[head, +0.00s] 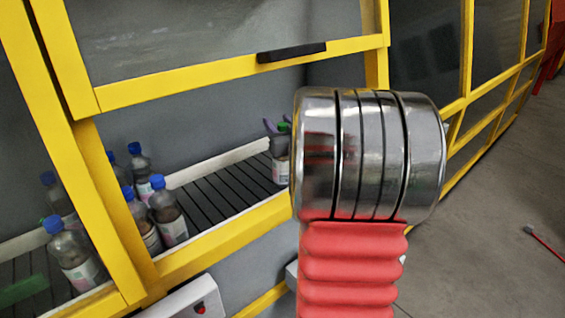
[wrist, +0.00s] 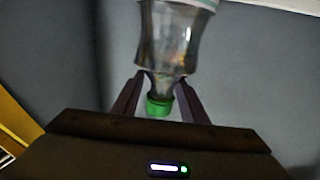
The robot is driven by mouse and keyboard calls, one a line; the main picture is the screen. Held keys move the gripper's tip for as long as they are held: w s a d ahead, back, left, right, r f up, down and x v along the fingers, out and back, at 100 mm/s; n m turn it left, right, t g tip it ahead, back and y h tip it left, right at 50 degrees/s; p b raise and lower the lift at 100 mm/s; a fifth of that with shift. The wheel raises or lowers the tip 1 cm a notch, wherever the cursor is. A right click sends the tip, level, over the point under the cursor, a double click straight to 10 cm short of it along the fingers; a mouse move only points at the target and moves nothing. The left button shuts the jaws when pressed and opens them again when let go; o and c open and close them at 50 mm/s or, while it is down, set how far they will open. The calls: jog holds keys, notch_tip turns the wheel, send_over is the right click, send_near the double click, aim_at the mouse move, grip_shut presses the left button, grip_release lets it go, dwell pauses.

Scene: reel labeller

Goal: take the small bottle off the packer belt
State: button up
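The small bottle (head: 281,169) has a green cap, a clear dark body and a pale label. In the head view it is upright at the far part of the packer belt (head: 215,196), partly hidden behind my arm. In the wrist view the bottle (wrist: 167,40) appears upside down, cap toward my palm. My gripper (wrist: 162,80) has one purple finger on each side of its neck, the tips looking level with the neck. Whether they press on it is not clear. I cannot tell if the bottle's base rests on the belt.
Several blue-capped bottles (head: 168,213) stand at the near left of the belt. A yellow frame (head: 230,240) surrounds the opening, with a raised window panel and black handle (head: 291,52) above. A white rail (head: 220,163) runs behind the belt.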

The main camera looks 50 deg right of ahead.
grip_shut()
jog(key=shift+r, duration=0.1)
dwell(1.0)
